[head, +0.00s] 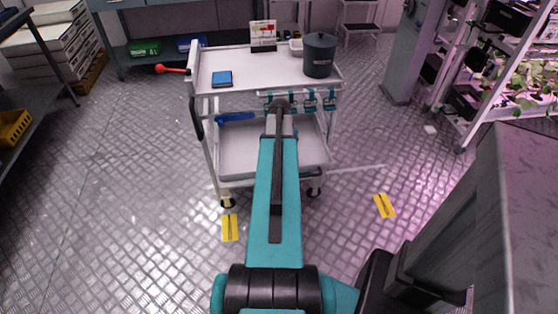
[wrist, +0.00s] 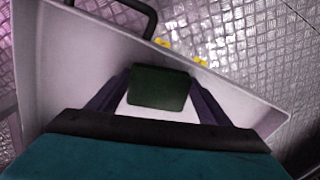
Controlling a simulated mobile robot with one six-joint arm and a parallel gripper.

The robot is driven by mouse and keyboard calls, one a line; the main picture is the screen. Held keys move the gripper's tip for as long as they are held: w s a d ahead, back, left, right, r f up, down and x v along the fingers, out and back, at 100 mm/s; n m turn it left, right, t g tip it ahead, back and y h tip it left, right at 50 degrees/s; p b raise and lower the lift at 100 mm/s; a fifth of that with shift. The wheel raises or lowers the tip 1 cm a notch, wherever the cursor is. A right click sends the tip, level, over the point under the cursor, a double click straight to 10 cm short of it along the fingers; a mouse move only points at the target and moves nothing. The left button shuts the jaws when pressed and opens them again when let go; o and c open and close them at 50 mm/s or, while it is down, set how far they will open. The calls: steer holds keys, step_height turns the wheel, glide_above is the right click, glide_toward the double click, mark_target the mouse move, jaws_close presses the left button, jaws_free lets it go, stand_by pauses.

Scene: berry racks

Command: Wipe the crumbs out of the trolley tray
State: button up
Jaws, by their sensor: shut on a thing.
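The trolley stands ahead in the head view, with a pale upper tray (head: 245,62) and a lower tray (head: 240,150). My gripper (wrist: 158,92) shows in the wrist view, its two dark fingers shut on a dark green block (wrist: 160,86) with a white part below it. The block is over or against a pale tray (wrist: 85,65) with raised walls; whether it touches the tray floor I cannot tell. I can make out no crumbs.
On the upper tray are a dark lidded pot (head: 319,55), a blue pad (head: 222,78) and a small sign (head: 263,35). Teal clips (head: 310,99) hang at its front. A blue tool (head: 236,117) lies at the lower tray.

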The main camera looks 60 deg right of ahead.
steer(key=shift+s+a, duration=0.65)
steer(key=shift+a, duration=0.25)
steer(key=shift+s+a+f, duration=0.35)
steer(key=shift+s+a, duration=0.2)
steer(key=shift+a, duration=0.15)
steer(key=shift+s, duration=0.15)
steer(key=shift+o, duration=0.3)
steer(key=shift+s+d+r+p, duration=0.1)
steer(key=shift+s+d+p, duration=0.2)
steer(key=shift+s+d, duration=0.65)
steer(key=shift+s+a, duration=0.1)
steer(key=shift+w+d+r+p, duration=0.2)
steer(key=shift+w+d, duration=0.15)
steer(key=shift+d, duration=0.3)
steer(key=shift+w+d+r+p, duration=0.1)
steer(key=shift+w+d+p, duration=0.1)
steer(key=shift+w+d, duration=0.3)
steer(key=shift+c, duration=0.2)
steer(key=shift+w+d, duration=0.35)
steer(key=shift+d, duration=0.25)
